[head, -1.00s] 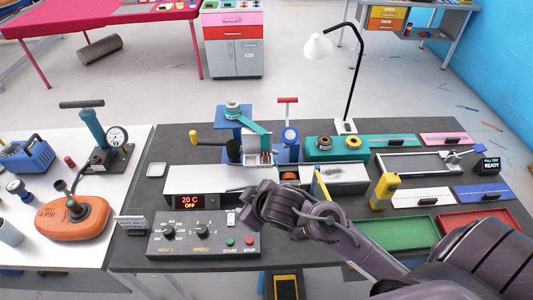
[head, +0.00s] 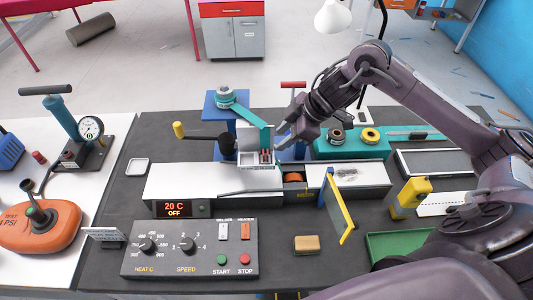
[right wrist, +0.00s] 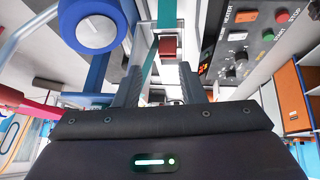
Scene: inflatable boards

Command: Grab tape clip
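A teal tape strip (head: 252,115) runs from a roll (head: 225,97) on a blue stand down to a small white open box (head: 257,160) on the machine. Small red parts (head: 265,155) show in the box. In the right wrist view, a red block (right wrist: 170,47), which looks like the tape clip, sits at the end of the teal tape (right wrist: 169,18). My right gripper (head: 284,138) is close to the box's right side. Its fingers (right wrist: 159,80) are apart, with the red block ahead between them and no clear contact. My left gripper is not in view.
The machine (head: 180,182) has a control panel (head: 190,247) in front. A yellow-edged flap (head: 337,207) and a tan block (head: 307,244) are to the right. A red-topped handle (head: 293,85) stands behind. A pump (head: 62,120) is at left.

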